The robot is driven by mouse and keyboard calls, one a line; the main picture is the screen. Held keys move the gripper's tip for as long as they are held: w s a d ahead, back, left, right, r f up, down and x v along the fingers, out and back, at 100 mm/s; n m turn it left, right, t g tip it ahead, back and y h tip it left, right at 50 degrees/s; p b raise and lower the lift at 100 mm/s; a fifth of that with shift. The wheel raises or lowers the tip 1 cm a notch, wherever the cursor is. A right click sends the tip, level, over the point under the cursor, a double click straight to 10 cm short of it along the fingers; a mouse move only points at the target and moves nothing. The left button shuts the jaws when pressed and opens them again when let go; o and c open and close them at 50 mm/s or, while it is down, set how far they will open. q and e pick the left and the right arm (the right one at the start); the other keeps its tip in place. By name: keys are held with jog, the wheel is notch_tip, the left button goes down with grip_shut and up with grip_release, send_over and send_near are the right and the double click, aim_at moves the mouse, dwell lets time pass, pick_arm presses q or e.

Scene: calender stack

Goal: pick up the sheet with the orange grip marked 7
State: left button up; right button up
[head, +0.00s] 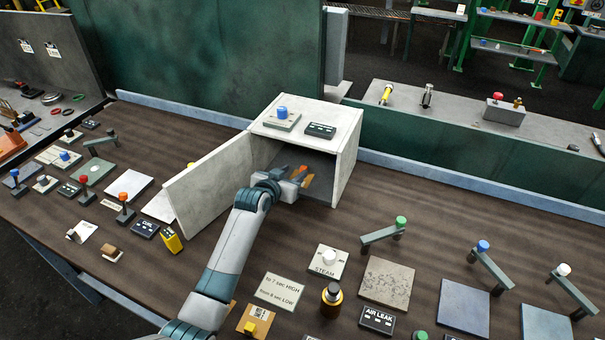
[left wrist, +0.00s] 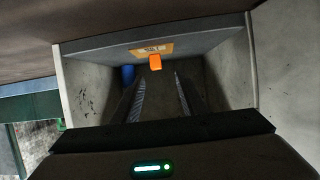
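My left gripper (head: 303,178) reaches into an open white box (head: 346,150). In the left wrist view its two fingers (left wrist: 158,90) are apart with nothing between them. An orange grip (left wrist: 155,62) stands just beyond the fingertips, roughly centred between them, in front of a tan sheet or label (left wrist: 166,47) with dark lettering too small to read. In the head view a small orange piece (head: 303,169) shows by the fingertips. I cannot make out a 7 on it. The gripper hides part of the box's inside. My right gripper is not in view.
The box's door (head: 208,180) stands open on the left, close to my left arm. A blue item (left wrist: 127,75) is inside the box, left of the fingers. A blue knob (head: 282,113) sits on top. Levers, plates and a yellow block (head: 171,240) crowd the bench.

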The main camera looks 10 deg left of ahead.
pick_arm(q)
jog(key=shift+w+d+f+p, duration=0.45)
jog(key=shift+w+f+p, duration=0.25)
jog(key=shift+w, duration=0.1)
jog(key=shift+f+p+x, duration=0.15)
jog(key=shift+x, duration=0.65)
jog(key=shift+f+p+x, duration=0.15)
jog(key=shift+x, duration=0.6)
jog(key=shift+s, duration=0.15)
grip_shut()
